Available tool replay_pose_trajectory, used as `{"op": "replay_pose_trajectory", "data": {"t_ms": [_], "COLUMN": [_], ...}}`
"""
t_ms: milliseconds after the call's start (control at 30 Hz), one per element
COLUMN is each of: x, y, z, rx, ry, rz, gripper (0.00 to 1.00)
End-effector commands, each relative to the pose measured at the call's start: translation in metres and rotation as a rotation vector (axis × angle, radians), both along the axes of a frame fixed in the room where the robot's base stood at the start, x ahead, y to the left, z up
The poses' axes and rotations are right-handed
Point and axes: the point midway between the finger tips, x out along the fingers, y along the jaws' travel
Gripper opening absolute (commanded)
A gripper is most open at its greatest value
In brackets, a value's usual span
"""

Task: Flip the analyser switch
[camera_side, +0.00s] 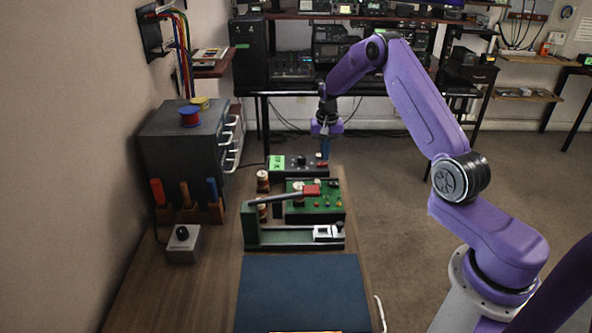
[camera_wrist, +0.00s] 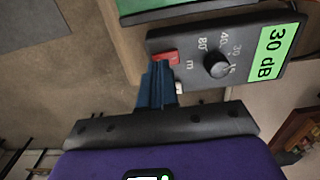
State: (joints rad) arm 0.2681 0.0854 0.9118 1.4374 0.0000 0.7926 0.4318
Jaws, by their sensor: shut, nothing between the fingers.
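The analyser (camera_side: 290,165) is a dark box with a green display at the back of the workbench. In the wrist view its panel (camera_wrist: 258,88) shows a "30 dB" display, a black knob (camera_wrist: 216,65) with printed numbers around it, and a red switch (camera_wrist: 165,56). The red switch also shows small in the side view (camera_side: 322,165). My gripper (camera_side: 325,156) points down over the analyser's right end. In the wrist view its blue fingers (camera_wrist: 158,70) are shut and empty, with their tips right at the red switch. Whether they touch it I cannot tell.
A green circuit board (camera_side: 315,205) and a green lever press (camera_side: 290,237) stand in front of the analyser. A grey knob box (camera_side: 181,243), screwdrivers in a wooden rack (camera_side: 188,212) and a drawer cabinet (camera_side: 185,145) are at left. A blue mat (camera_side: 302,290) lies nearest.

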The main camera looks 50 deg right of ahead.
Motion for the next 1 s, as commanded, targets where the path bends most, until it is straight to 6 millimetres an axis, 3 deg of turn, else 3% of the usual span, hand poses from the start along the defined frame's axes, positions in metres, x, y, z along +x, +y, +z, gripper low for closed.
{"op": "replay_pose_trajectory", "data": {"t_ms": [1000], "x": [0.000], "y": [0.000], "z": [-0.013], "rx": [0.000], "ry": [0.000], "rz": [0.000], "gripper": [0.00]}}
